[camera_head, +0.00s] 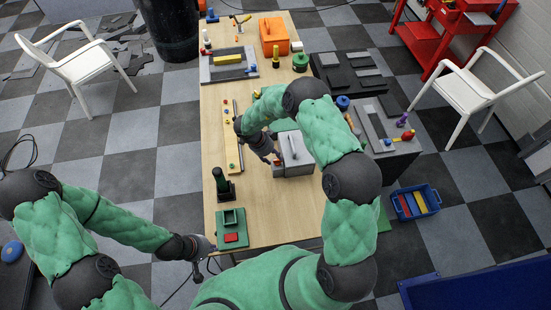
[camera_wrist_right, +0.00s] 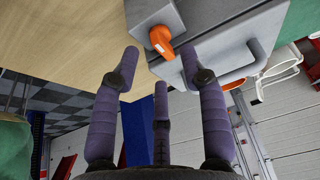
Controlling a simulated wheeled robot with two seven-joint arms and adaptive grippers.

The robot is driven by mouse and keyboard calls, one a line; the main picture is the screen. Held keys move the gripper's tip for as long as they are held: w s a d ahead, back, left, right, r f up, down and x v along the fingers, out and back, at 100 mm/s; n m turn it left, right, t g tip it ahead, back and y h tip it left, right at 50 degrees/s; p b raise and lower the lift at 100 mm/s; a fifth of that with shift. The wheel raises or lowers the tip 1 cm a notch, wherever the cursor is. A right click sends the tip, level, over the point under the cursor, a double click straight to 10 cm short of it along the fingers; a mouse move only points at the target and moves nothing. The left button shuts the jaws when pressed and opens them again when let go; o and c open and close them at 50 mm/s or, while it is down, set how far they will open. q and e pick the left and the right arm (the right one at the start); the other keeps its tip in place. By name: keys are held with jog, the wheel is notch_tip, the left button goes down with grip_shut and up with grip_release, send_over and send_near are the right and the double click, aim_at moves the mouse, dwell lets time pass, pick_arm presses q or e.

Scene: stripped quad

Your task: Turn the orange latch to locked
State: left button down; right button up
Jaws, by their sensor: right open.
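The orange latch (camera_wrist_right: 161,40) is a short lever on a small grey block fixed to the side of a grey case (camera_wrist_right: 220,35). In the wrist view its free end points down the picture. My right gripper (camera_wrist_right: 160,56) is open. Its purple fingers are spread either side of the latch, and I see no clear contact. In the head view the grey case (camera_head: 296,155) stands on the wooden table, with my right gripper (camera_head: 272,158) at its left side. My left gripper (camera_head: 204,247) is low by the table's near left edge, too small to read.
An orange box (camera_head: 273,36) stands at the back. Bare wood (camera_head: 270,210) shows in front of the case.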

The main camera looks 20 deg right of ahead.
aim_at(277, 160)
jog(key=shift+x, duration=1.8)
grip_shut()
